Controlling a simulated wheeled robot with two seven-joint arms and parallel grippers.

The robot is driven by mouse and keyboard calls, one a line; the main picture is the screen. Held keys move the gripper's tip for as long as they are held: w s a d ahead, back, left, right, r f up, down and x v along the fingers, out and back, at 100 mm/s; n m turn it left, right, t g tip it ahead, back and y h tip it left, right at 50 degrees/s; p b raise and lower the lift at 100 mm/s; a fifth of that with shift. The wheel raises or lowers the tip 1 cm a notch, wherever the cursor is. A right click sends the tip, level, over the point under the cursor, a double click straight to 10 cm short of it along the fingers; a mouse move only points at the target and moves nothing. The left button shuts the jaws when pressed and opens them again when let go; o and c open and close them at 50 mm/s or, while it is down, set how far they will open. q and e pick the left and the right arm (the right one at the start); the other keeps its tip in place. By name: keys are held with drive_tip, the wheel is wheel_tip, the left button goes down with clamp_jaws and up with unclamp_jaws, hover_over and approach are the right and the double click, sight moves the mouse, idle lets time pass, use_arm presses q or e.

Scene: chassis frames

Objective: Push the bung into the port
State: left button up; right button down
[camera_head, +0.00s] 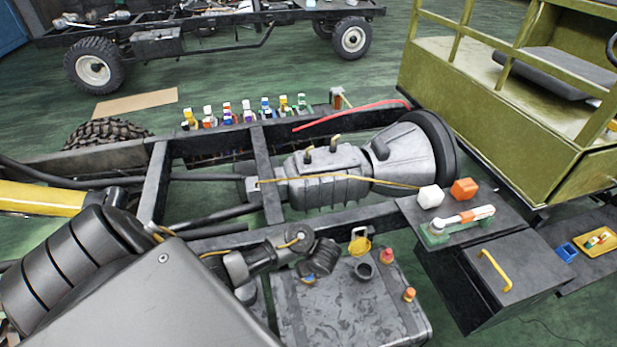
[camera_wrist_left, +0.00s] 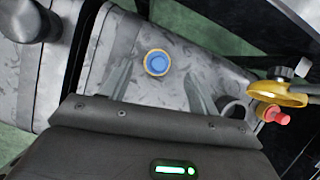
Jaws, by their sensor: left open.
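A round blue bung (camera_wrist_left: 157,63) shows inside a yellow-rimmed port (camera_wrist_left: 149,73) on the grey tank (camera_wrist_left: 98,55) in the left wrist view. I cannot tell how deep the bung sits. My left gripper (camera_wrist_left: 158,80) is open, with one finger on each side of the bung and nothing visibly held between them. In the head view the left gripper (camera_head: 316,262) is over the left rear part of the tank (camera_head: 345,312) and mostly hides the bung and port. My right gripper is in neither view.
On the tank stand a dark filler neck (camera_head: 363,271), a raised yellow cap (camera_head: 360,243), a red plug (camera_head: 387,257) and an orange plug (camera_head: 409,295). A black box with a yellow handle (camera_head: 494,270) is to the right. A chassis rail (camera_head: 340,217) runs behind the tank.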

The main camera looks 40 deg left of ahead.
use_arm(q)
drive_tip(key=p+v, duration=0.1)
drive_tip(key=v, duration=0.3)
drive_tip(key=shift+r+p, duration=0.15)
drive_tip(key=shift+p, duration=0.15)
drive_tip(key=shift+d, duration=0.1)
idle(0.4)
